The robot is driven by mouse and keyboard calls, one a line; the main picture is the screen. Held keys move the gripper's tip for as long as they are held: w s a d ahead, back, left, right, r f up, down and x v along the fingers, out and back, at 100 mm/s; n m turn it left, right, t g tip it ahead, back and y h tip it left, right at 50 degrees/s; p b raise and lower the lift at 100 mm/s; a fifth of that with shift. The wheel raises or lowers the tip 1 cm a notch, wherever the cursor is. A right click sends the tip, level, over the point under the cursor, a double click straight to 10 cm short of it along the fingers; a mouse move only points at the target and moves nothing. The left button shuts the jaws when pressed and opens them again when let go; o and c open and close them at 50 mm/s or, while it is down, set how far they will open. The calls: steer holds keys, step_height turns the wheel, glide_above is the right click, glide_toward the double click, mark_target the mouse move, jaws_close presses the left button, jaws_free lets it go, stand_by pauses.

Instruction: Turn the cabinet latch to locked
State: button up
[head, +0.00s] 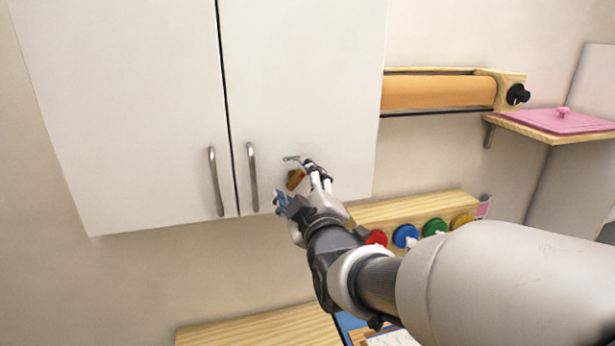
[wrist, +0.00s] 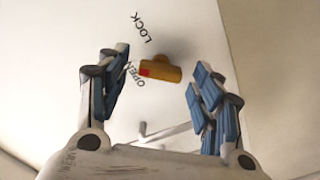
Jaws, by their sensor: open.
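The cabinet latch (wrist: 161,73) is a small yellow-orange knob with a red mark at one end. In the wrist view, the red mark lies beside the word OPEN, and the word LOCK (wrist: 143,28) is printed farther up. The latch (head: 294,180) is on the lower part of the right cabinet door (head: 300,80). My gripper (wrist: 157,66) is open, with one blue-padded finger on each side of the latch and visible gaps between. In the head view my gripper (head: 296,184) partly covers the latch and its lettering.
Two metal door handles (head: 215,181) (head: 252,177) stand out left of the latch. A roll (head: 438,93) hangs right of the cabinet. Below is a wooden shelf (head: 405,208) with red, blue, green and yellow round pieces. A pink lidded item (head: 565,121) sits on the right shelf.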

steer(key=shift+w+a, duration=0.1)
steer(key=shift+w, duration=0.35)
steer(key=c, duration=1.1)
